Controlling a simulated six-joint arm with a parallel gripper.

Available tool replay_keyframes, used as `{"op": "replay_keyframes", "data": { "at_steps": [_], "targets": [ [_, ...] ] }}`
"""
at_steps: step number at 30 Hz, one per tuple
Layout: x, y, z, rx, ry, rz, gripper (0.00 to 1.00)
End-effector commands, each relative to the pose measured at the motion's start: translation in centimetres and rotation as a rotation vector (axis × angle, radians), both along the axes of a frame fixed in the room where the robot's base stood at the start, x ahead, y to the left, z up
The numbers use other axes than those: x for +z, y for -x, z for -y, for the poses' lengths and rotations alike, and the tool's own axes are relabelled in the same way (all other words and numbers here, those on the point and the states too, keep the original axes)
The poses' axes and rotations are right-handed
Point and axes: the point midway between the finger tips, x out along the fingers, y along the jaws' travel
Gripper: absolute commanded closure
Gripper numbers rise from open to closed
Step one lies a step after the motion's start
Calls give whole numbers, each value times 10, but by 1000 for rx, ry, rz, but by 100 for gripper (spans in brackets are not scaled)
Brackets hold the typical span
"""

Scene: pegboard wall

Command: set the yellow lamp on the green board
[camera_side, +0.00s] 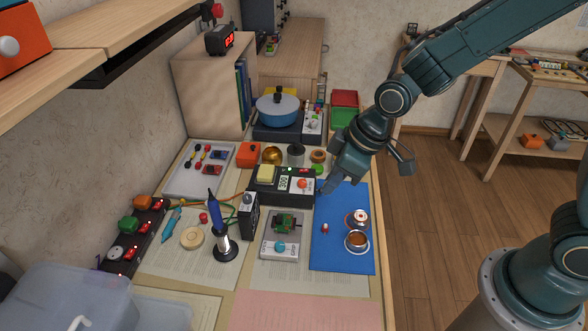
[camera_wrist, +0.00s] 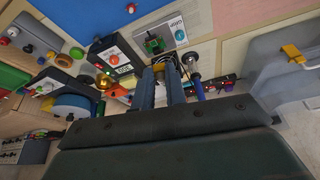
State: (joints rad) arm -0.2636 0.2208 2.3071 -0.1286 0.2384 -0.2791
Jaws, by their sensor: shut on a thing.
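The green board (camera_side: 285,222) is a small square board on a light grey base in the middle of the table. It also shows in the wrist view (camera_wrist: 154,44), just beyond my fingertips. My gripper (camera_side: 324,187) is above the left edge of the blue mat, near the right end of the black box, up and right of the green board. In the wrist view my two fingers (camera_wrist: 160,78) are close together, with a small yellowish spot, the yellow lamp (camera_wrist: 158,67), between their tips. The lamp is mostly hidden by the fingers and cannot be made out in the side view.
The black box (camera_side: 296,198) with a display and red button stands behind the board. A dark upright meter (camera_side: 249,216) and a soldering iron in its stand (camera_side: 225,247) are to its left. The blue mat (camera_side: 340,262) holds cups and a small red piece.

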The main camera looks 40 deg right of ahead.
Motion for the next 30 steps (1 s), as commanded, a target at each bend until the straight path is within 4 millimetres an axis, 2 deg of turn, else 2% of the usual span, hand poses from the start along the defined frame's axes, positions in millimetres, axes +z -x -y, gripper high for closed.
{"op": "replay_keyframes", "data": {
  "at_steps": [30],
  "targets": [
    [-38,-66,-3,-1123,2,3,100]
  ]
}}
